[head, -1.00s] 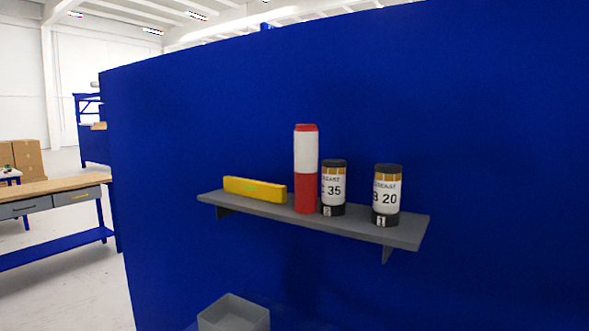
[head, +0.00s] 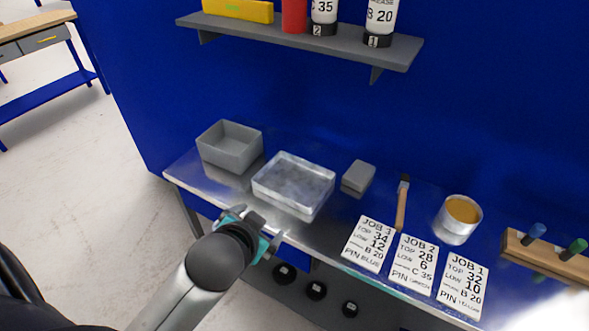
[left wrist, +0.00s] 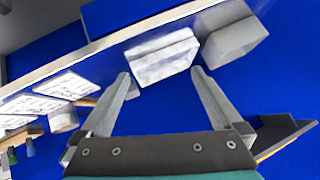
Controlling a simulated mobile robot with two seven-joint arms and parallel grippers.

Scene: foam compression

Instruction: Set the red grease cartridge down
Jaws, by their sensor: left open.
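The red grease cartridge (head: 294,16) stands upright on the grey wall shelf (head: 345,50) in the head view. Only its lower red part shows; its top is cut off by the picture's upper edge. My left gripper (head: 257,229) is open and empty, low at the front edge of the bench, well below the shelf and apart from the cartridge. Its two spread fingers (left wrist: 160,77) also show in the left wrist view with nothing held between them. The cartridge is not seen in the left wrist view. My right gripper is not in view.
On the metal bench are a grey bin (head: 229,157), a clear tray (head: 294,212), a grey block (head: 358,176), a brush (head: 401,205), a can (head: 457,222) and job cards (head: 413,263). Two canisters (head: 381,15) and a yellow bar (head: 238,10) share the shelf.

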